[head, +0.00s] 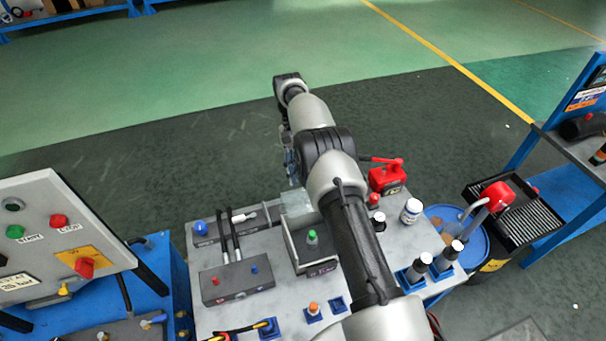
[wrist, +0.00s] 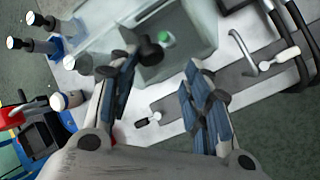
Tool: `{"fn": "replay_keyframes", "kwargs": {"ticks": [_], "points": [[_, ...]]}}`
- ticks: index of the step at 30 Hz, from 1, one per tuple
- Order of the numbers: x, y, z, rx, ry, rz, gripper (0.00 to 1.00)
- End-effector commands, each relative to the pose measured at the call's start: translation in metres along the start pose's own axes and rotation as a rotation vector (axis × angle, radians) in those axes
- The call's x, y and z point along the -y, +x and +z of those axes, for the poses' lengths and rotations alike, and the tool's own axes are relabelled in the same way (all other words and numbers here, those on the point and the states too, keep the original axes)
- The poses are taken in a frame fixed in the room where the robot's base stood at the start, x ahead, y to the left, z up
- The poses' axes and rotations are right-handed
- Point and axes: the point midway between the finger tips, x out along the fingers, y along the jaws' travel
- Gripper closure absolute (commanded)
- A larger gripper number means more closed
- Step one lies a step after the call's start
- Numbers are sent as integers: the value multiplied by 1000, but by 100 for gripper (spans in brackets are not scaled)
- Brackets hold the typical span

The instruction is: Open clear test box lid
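The test box (head: 318,268) is a grey box on the light bench, with a green button (head: 312,237) inside. A pale translucent panel (head: 297,203), which looks like its lid, shows at the box's far side; I cannot tell its exact angle. In the wrist view the box (wrist: 200,30) is at the top centre, with the green button (wrist: 165,39) and a dark knob (wrist: 150,51) near its edge. My gripper (wrist: 158,70) is open, its blue-padded fingers apart at the box's near side, with nothing between them. In the head view my arm partly hides it.
A grey block with cables (head: 237,282) stands left of the box. A control panel (head: 58,235) is at the far left. Open floor lies beyond the bench.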

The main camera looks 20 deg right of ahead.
Motion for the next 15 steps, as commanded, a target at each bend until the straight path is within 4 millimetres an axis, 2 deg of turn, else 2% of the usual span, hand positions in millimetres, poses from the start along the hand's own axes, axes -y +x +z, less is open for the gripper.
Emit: {"fn": "replay_keyframes", "kwargs": {"ticks": [9,15], "points": [[1,-5,4,2,-3,-4,59],[-10,-30,13,0,-2,-5,59]]}}
